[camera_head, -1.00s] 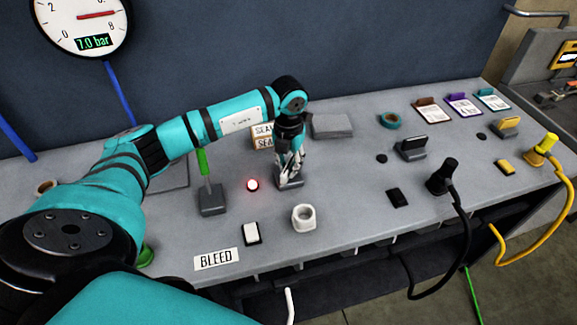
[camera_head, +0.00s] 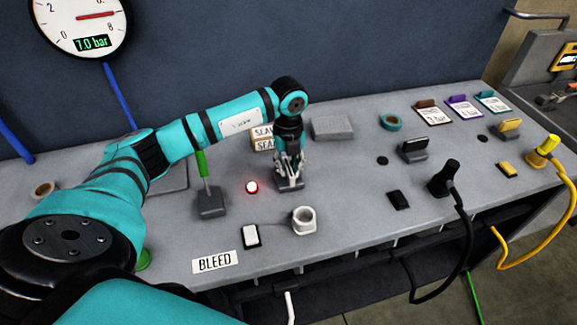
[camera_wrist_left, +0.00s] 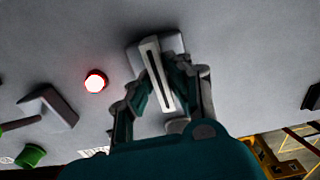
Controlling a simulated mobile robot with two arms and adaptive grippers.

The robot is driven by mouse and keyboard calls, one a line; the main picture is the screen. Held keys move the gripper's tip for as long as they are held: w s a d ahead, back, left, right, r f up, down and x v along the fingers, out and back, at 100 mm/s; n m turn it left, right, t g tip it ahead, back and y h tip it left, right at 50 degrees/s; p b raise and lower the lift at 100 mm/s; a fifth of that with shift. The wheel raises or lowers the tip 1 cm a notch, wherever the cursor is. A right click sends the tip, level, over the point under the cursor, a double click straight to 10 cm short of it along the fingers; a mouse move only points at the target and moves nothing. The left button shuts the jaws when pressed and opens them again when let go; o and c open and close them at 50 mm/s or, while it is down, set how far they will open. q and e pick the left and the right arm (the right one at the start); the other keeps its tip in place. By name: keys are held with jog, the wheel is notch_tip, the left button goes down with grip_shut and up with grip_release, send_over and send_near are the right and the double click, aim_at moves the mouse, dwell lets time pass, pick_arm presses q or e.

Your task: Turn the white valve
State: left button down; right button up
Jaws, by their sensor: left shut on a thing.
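The white valve (camera_wrist_left: 158,75) shows in the left wrist view as a pale bar handle with a dark slot, on a grey square base (camera_wrist_left: 172,42). My left gripper (camera_wrist_left: 160,88) has its fingers on both sides of this handle and is shut on it. In the head view my left gripper (camera_head: 288,179) points down onto the bench at the valve's grey base (camera_head: 303,187), and the handle is mostly hidden by the fingers. My right gripper is not in view.
A red lit lamp (camera_head: 251,187) and a green-handled lever (camera_head: 207,190) stand left of the valve. A white ring-shaped fitting (camera_head: 304,220) and a white switch (camera_head: 251,236) are in front. A grey block (camera_head: 333,127) lies behind. The gauge (camera_head: 84,22) reads 7.0 bar.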

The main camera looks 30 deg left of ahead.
aim_at(288, 166)
pick_arm(q)
jog(key=shift+w+r, duration=0.1)
dwell(0.3)
jog(key=c, duration=1.3)
grip_release()
notch_tip(288, 166, up, 12)
jog(key=shift+f, duration=0.1)
